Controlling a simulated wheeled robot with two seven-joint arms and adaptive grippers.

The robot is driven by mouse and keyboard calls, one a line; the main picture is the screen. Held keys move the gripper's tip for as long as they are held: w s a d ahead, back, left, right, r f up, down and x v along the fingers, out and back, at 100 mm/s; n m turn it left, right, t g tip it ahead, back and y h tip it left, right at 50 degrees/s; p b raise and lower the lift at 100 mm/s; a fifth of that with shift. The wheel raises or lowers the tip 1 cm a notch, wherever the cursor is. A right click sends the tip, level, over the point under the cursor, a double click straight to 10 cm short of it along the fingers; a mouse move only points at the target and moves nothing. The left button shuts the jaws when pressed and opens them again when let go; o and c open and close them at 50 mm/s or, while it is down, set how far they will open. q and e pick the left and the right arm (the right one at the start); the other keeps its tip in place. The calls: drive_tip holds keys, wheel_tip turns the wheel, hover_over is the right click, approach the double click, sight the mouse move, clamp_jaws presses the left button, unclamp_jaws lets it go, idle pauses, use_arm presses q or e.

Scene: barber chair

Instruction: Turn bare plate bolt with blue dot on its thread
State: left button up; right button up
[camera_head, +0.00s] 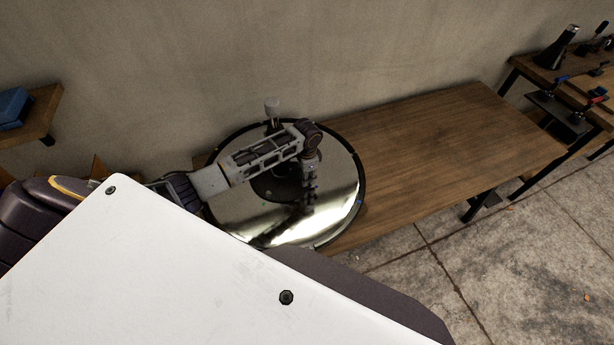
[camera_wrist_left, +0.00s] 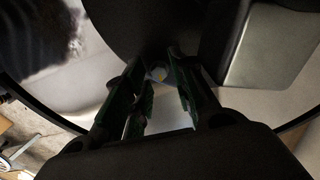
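A round, mirror-like plate (camera_head: 235,205) with a black rim lies on the wooden bench. Tiny coloured dots show on it, one greenish (camera_head: 265,204); I cannot tell which marks a bolt with a blue dot. My left gripper (camera_head: 308,203) points down over the right part of the plate, near its dark centre. In the left wrist view my left gripper (camera_wrist_left: 158,88) has its dark green fingers apart. A small bolt-like spot (camera_wrist_left: 160,74), pale blue-grey with a yellowish mark, shows between the fingertips; contact cannot be told. My right gripper is not in view.
A light-coloured upright post (camera_head: 272,106) stands at the plate's back edge. The wooden bench (camera_head: 450,135) is clear to the right. A second bench with clamps and tools (camera_head: 575,95) stands at far right. A blue object (camera_head: 12,105) sits on a shelf at left.

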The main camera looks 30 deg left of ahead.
use_arm(q)
drive_tip(key=shift+r, duration=0.1)
wheel_tip(320, 180, up, 12)
idle(0.8)
drive_tip(key=shift+s+d+f, duration=0.1)
drive_tip(key=shift+f, duration=0.1)
